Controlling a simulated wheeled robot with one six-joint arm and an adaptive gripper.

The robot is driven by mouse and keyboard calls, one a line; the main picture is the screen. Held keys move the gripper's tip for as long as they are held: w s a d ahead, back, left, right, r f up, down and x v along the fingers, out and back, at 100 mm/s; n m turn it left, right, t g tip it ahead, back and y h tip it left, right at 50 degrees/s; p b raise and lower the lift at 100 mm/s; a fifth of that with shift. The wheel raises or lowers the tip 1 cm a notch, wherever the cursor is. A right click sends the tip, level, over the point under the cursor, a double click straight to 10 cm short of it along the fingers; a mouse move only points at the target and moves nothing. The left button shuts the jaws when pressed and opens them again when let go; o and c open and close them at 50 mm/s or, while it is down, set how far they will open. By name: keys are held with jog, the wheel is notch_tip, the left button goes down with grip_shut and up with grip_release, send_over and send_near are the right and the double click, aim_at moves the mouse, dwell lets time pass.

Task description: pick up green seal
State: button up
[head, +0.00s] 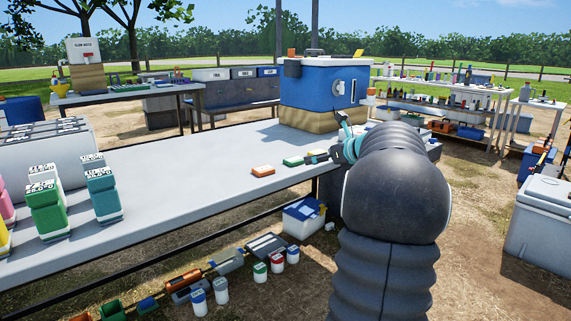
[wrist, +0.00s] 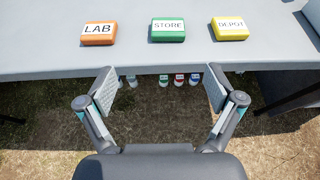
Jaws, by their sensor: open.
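The green seal (wrist: 168,30) is a small block with a white label reading STORE. It lies near the edge of the grey table, between an orange block (wrist: 98,28) labelled LAB and a yellow block (wrist: 229,27) labelled DEPOT. In the head view the green seal (head: 292,161) lies just left of my gripper (head: 328,138), and the orange block is to its left. My gripper (wrist: 160,88) is open and empty, its fingers spread wide in front of the table edge, apart from the seal. The yellow block is not clearly visible in the head view.
The long grey table (head: 190,175) is bare in the middle. Small bottles (head: 277,262) and a white-and-blue cooler (head: 304,218) stand on the ground below.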

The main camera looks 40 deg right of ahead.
send_near(294, 159)
jog(key=x, duration=0.2)
jog(key=shift+w+a+f, duration=0.2)
jog(key=shift+w+f, duration=0.1)
jog(key=shift+f, duration=0.05)
jog(key=shift+x, duration=2.85)
jog(key=shift+d+r, duration=0.15)
jog(key=c, duration=1)
